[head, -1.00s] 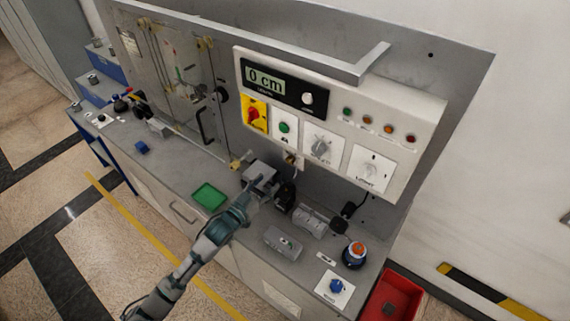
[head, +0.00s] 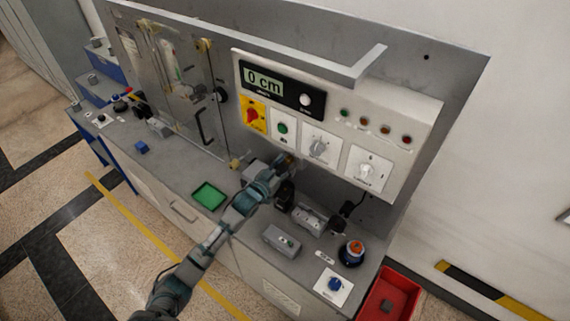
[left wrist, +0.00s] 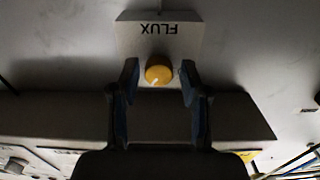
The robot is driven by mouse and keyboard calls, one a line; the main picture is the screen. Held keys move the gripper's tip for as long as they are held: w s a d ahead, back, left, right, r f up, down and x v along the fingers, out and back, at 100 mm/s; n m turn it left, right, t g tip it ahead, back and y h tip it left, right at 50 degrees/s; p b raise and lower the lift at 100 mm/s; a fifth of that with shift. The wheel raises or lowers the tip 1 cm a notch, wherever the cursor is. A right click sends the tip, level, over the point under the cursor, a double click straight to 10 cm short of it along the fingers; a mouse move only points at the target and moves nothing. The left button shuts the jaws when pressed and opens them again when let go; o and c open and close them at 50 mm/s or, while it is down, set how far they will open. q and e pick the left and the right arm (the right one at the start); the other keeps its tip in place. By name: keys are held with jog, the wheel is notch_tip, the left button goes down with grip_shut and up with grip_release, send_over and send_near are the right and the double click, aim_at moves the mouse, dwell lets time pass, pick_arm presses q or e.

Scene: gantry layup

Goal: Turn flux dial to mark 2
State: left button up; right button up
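The flux dial (left wrist: 158,73) is a round yellow-orange knob with a pale pointer line, on a light plate (left wrist: 185,42) whose FLUX label appears upside down in the left wrist view. The pointer slants toward the lower left there; I cannot make out any numbered marks. My left gripper (left wrist: 160,82) is open, one finger on each side of the dial, with a gap to the knob on both sides. In the head view my left gripper (head: 285,164) is just below the control panel's lower edge, and I cannot clearly make out the dial. My right gripper is not in view.
The white control panel (head: 330,107) with a "0 cm" display (head: 265,83) overhangs the bench. Below are a grey clamp-like device (head: 310,217), a grey box (head: 282,241), an orange-topped button (head: 354,252) and a blue knob (head: 335,284). A green tray (head: 208,196) lies left.

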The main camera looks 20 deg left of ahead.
pick_arm(q)
grip_shut()
jog(key=shift+r+n+p, duration=0.15)
jog(key=shift+n+p, duration=0.8)
jog(key=shift+n, duration=0.25)
jog(key=shift+o, duration=2.2)
grip_release()
jog(key=v, duration=1.2)
jog(key=shift+f, duration=0.2)
jog(key=shift+w, duration=0.1)
